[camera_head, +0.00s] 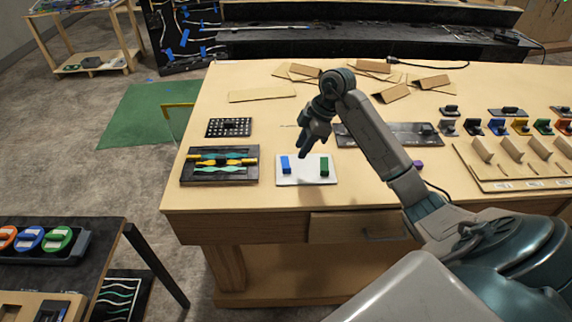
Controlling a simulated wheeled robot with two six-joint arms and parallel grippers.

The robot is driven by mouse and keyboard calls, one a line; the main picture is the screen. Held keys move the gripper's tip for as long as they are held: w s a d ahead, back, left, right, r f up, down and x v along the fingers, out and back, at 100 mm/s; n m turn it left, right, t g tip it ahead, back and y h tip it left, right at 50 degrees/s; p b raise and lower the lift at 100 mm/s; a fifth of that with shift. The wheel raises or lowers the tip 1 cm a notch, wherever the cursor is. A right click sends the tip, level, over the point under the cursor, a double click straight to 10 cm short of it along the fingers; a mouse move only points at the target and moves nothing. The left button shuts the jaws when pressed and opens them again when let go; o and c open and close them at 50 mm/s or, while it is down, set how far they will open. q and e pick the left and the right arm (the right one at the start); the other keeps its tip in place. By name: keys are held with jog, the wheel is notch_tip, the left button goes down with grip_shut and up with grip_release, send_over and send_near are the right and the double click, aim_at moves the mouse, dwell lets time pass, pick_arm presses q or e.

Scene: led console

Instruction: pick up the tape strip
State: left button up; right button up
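I cannot tell for sure which thing is the tape strip. A white plate (304,179) lies near the table's front edge, with a blue piece (286,165) on its left and a green piece (324,167) on its right. To its left, a black board (190,178) bears yellow and teal wavy strips (222,161). My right gripper (306,148) points down above the back of the white plate, near the blue and green pieces. Its fingers are small and dark, and I cannot make out a gap or anything held. My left gripper is not in view.
A black dotted panel (228,127) lies behind the black board. A dark tray (408,132) lies behind my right arm. Brown card pieces (300,72) are scattered at the back. A wooden rack (510,180) stands at the right. The table's middle left is mostly clear.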

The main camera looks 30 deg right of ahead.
aim_at(289, 167)
jog(key=x, duration=0.2)
jog(key=shift+w+a+f+p, duration=0.1)
jog(key=shift+a+f+p, duration=0.1)
jog(key=shift+f+p, duration=0.1)
jog(key=shift+w+a+f+p, duration=0.1)
jog(key=shift+a+f+p, duration=0.1)
jog(key=shift+p, duration=0.15)
jog(key=p+x, duration=0.2)
jog(key=x, duration=0.1)
jog(key=shift+a+f, duration=0.1)
jog(key=shift+f, duration=0.1)
jog(key=shift+w+a+f, duration=0.15)
jog(key=shift+f, duration=0.4)
grip_shut()
